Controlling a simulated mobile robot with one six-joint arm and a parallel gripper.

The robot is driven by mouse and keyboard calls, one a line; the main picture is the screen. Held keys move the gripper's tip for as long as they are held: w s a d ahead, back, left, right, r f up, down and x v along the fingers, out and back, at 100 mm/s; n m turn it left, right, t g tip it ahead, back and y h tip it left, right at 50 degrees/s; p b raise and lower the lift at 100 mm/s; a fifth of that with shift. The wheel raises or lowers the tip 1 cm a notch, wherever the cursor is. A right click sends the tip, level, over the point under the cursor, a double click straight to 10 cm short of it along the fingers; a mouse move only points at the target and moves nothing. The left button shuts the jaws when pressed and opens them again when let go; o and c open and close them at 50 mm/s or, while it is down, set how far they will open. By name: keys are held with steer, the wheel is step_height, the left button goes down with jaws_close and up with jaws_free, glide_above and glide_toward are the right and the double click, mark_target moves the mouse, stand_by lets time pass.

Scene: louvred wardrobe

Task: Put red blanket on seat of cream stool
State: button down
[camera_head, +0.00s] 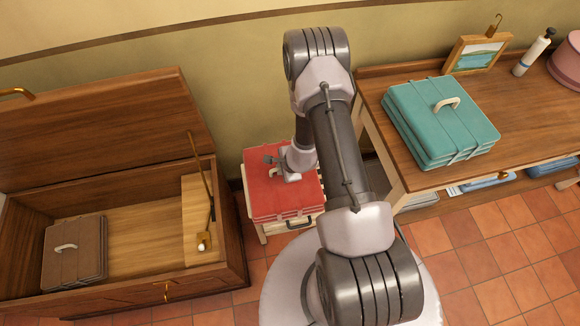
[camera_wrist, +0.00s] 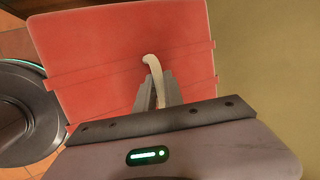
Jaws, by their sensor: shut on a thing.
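The red blanket (camera_head: 262,196) is a folded square bundle with straps and a cream handle on top. It lies over the seat of the cream stool (camera_head: 268,232), and most of the seat is hidden under it. From above I cannot tell whether it rests fully on the seat. My gripper (camera_head: 281,172) is over the blanket's top. In the wrist view my gripper (camera_wrist: 157,100) is shut on the cream handle of the red blanket (camera_wrist: 110,50).
An open wooden chest (camera_head: 235,250) with a grey-brown blanket (camera_head: 75,252) stands left of the stool. A wooden table (camera_head: 395,165) with a teal blanket (camera_head: 440,118) and a picture frame (camera_head: 474,52) stands to the right. Tiled floor (camera_head: 480,262) is clear in front of the table.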

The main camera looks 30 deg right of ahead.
steer(key=d, duration=0.1)
steer(key=w+d, duration=0.1)
steer(key=d, duration=0.1)
steer(key=w+d, duration=0.1)
steer(key=shift+w+d+f+b, duration=0.1)
steer(key=shift+d+f+b, duration=0.2)
steer(key=shift+d, duration=0.1)
step_height(320, 180, down, 4)
steer(key=shift+d+r+b, duration=0.1)
steer(key=shift+r+b, duration=0.1)
steer(key=shift+b, duration=0.8)
steer(key=shift+r, duration=0.1)
steer(key=c, duration=1.5)
jaws_free()
steer(key=shift+o, duration=0.2)
